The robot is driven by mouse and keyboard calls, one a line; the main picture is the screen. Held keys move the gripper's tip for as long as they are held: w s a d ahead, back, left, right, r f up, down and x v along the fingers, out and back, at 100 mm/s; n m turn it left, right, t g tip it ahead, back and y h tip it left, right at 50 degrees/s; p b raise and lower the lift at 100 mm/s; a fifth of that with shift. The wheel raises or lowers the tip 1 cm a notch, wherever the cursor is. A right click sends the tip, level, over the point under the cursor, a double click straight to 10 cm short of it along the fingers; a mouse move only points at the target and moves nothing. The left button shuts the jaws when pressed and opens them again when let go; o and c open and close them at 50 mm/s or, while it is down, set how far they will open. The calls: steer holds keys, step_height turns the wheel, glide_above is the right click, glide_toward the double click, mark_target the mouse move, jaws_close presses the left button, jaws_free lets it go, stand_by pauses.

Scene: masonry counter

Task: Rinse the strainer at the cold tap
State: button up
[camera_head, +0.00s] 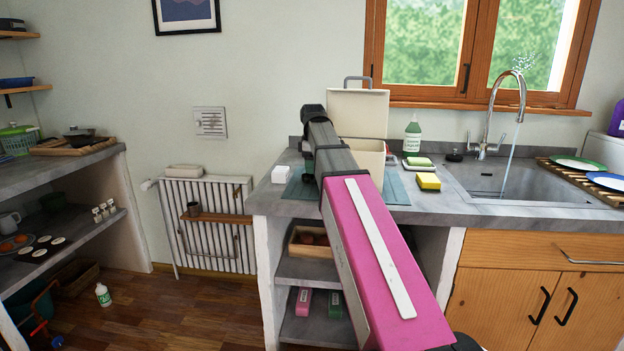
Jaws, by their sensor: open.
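The tap (519,92) is a tall curved chrome spout with a lever base at the back of the sink (490,180). A thin stream of water (509,152) runs from it into the basin. I cannot make out a strainer anywhere in this view. My pink and dark grey arm reaches from the lower right to above the counter, left of the sink. The fingers of my gripper do not show; the arm hides what is behind it.
A cream box with a raised lid (358,110) stands on the counter behind my arm. A green bottle (412,137) and a yellow sponge (429,181) are left of the sink. Plates (577,163) lie on a rack at right.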

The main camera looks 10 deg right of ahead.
jaws_close()
steer(key=shift+r, duration=0.15)
